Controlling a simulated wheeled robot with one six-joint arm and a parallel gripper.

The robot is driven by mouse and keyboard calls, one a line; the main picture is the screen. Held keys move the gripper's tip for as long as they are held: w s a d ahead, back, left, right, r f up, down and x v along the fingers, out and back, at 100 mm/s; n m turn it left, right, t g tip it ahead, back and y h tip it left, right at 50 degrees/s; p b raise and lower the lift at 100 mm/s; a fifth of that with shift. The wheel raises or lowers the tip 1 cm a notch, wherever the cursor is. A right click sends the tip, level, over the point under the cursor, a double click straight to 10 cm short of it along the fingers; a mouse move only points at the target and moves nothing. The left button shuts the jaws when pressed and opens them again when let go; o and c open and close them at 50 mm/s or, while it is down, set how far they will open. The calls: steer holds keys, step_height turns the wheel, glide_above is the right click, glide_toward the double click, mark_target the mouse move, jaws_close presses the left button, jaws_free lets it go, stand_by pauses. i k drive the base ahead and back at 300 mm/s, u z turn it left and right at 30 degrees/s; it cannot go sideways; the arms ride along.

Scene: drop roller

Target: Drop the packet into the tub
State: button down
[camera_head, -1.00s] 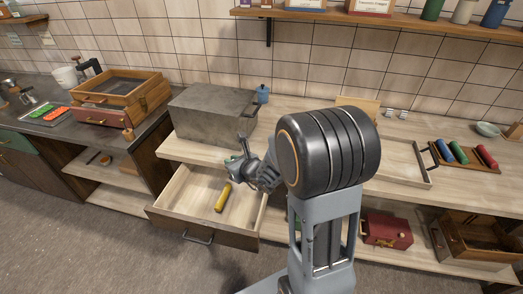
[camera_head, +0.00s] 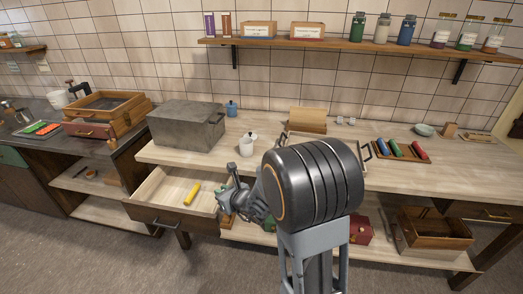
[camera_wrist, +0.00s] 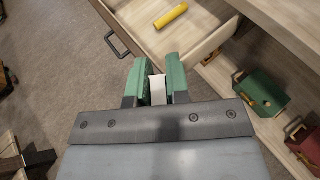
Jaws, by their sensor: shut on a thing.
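My gripper (camera_wrist: 158,84) has green fingers shut on a small white thing, which looks like the packet (camera_wrist: 158,92). Only a narrow part of it shows between the fingers. In the head view my gripper (camera_head: 226,194) is by the right side of the open drawer, in front of the counter; the packet cannot be made out there.
The open drawer (camera_head: 150,213) holds a yellow roller (camera_head: 192,194). A grey box (camera_head: 186,128) stands on the counter (camera_head: 420,178). Coloured rollers (camera_head: 402,150) lie on a rack at right. A green box (camera_wrist: 259,93) and a red box (camera_wrist: 305,147) sit on the shelf below.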

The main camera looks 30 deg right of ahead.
mark_target(246, 152)
steer(key=z, duration=0.35)
steer(key=i, duration=1)
